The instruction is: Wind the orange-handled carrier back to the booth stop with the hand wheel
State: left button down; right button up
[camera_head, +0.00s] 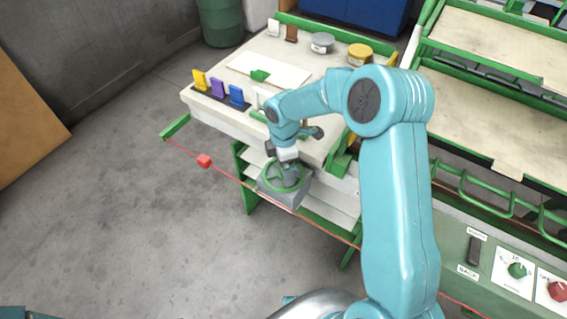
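The green hand wheel (272,178) lies on a grey box at the front of the bench, with spokes and a hub. My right arm reaches over from the right, and its gripper (287,168) points down at the wheel. The fingertips are at the wheel, small and partly hidden, so I cannot tell whether they are closed on it. I cannot make out an orange-handled carrier or the booth stop. My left gripper is not in view.
Yellow, purple and blue upright pieces stand on the bench's left edge. A control panel (480,262) with green and red knobs is at lower right. Open floor lies at left.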

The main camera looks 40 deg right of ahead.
notch_tip(320, 180, up, 16)
jog(key=shift+r+p, duration=0.2)
jog(key=shift+p, duration=0.15)
dwell(0.4)
